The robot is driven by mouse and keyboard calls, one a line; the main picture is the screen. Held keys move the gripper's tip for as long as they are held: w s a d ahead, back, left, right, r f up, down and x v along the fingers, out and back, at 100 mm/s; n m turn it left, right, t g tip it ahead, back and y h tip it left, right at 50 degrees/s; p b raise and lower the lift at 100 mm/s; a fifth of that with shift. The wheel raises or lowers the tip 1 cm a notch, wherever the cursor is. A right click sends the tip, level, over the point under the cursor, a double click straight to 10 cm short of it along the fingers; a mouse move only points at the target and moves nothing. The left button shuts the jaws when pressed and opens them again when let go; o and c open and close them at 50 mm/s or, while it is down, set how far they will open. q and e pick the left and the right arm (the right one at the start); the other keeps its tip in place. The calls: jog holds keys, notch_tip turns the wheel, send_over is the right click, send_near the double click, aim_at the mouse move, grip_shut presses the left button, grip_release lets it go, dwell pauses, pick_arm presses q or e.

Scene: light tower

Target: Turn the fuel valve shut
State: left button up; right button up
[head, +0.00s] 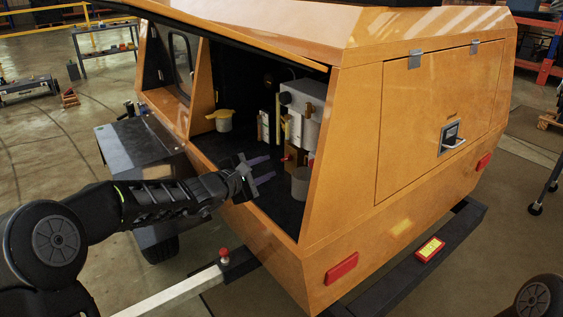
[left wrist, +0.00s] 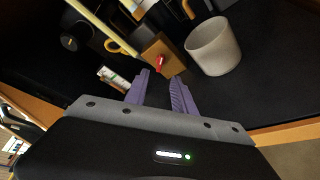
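The fuel valve shows as a small red lever (left wrist: 160,62) on a brown block (left wrist: 160,50) in the left wrist view, just beyond my fingertips. In the head view the red lever (head: 286,158) is small, inside the open side bay of the orange light tower (head: 352,135). My left gripper (head: 270,169) reaches into the bay opening, in front of and below the lever. Its two purple fingers (left wrist: 161,76) are apart with nothing between them. They look close to the lever but not touching it. My right gripper is not in view.
A pale cup (left wrist: 213,47) stands right of the valve block, close to my fingers. A yellow rod (left wrist: 103,27) and a small labelled item (left wrist: 114,76) lie to the left. A grey box (head: 305,96) is above. The bay's orange frame edges the opening.

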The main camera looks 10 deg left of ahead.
aim_at(285, 159)
pick_arm(q)
jog(key=shift+w, duration=0.15)
jog(key=p+x, duration=0.1)
jog(key=x, duration=0.6)
jog(key=shift+w+d+f, duration=0.1)
jog(key=shift+w+d, duration=0.05)
jog(key=shift+w, duration=0.1)
grip_shut()
